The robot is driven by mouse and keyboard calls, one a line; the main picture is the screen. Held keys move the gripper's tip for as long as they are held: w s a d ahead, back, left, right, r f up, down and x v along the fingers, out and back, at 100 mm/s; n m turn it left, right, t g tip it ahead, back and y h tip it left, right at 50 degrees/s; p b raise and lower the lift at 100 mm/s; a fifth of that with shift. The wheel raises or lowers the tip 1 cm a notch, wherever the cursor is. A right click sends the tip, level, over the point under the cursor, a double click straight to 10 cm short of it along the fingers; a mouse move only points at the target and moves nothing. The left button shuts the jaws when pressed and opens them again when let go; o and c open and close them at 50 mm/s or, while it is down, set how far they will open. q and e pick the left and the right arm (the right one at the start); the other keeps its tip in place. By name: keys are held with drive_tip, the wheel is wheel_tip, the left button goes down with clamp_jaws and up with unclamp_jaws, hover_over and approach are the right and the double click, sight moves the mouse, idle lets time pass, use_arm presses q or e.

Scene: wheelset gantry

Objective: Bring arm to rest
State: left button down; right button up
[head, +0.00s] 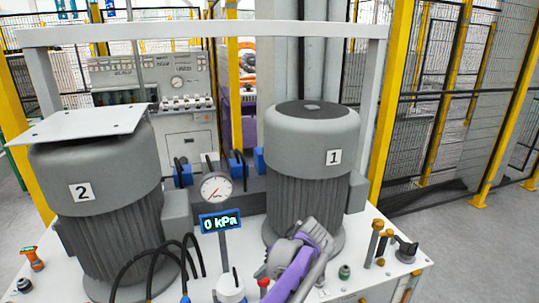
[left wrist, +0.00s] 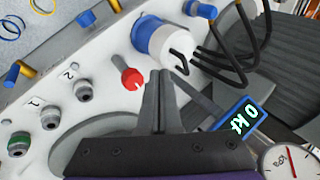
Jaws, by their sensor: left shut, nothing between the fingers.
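My left arm, purple and grey, reaches over the white machine top in front of motor 1 in the head view. Its gripper (head: 262,270) is small there and partly hard to make out. In the left wrist view the two dark grey fingers (left wrist: 160,78) are together, with nothing between them. A red knob (left wrist: 130,77) stands beside the fingertips, with a gap in the picture; it also shows in the head view (head: 264,284). My right gripper is not in view.
Motor 1 (head: 308,150) and motor 2 (head: 90,200) stand on the white top, under a grey frame (head: 200,34). A dial gauge (head: 216,189) and a display reading 0 kPa (head: 220,221) stand between them. A blue-and-white fitting (left wrist: 160,40) with black hoses is near the fingers.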

use_arm(q)
drive_tip(key=s+a+r+h, duration=0.1)
drive_tip(key=s+a+h, duration=0.3)
drive_tip(key=s+a, duration=0.9)
drive_tip(key=s+a+f+t+h, duration=0.1)
drive_tip(key=s+f, duration=0.2)
drive_tip(key=s, duration=0.4)
drive_tip(key=s+a+f+t+h, duration=0.1)
drive_tip(key=s+f, duration=0.2)
drive_tip(key=s, duration=0.5)
drive_tip(key=shift+s+a+f+n+t, duration=0.15)
drive_tip(key=shift+a+f+n+t, duration=0.2)
drive_tip(key=shift+a+n+t, duration=0.05)
